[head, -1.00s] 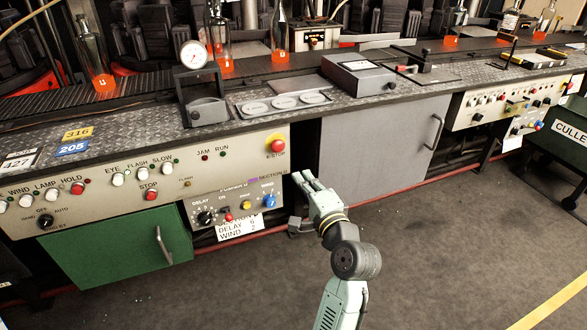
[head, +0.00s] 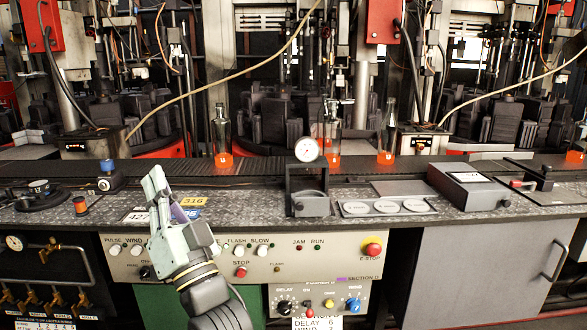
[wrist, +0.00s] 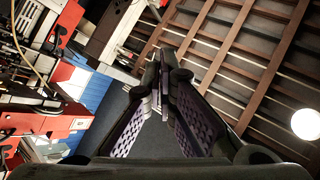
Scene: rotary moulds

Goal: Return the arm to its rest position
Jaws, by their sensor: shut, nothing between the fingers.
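My gripper (head: 160,187) is in the head view at lower left, raised in front of the bench and pointing up. It covers part of the control panel and the number plates behind it. In the wrist view its two dark fingers (wrist: 160,95) come together at the tips with nothing between them. The wrist view looks up past the fingers to a beamed ceiling (wrist: 250,60) and a round lamp (wrist: 306,124). My forearm runs down to the bottom edge of the head view.
The bench (head: 260,205) carries a dial gauge on a stand (head: 307,150), a grey meter box (head: 468,185) and a tray of round discs (head: 385,207). Glass bottles (head: 221,135) stand on the conveyor behind, glowing orange at their bases. An E-stop button (head: 372,249) sits on the front panel.

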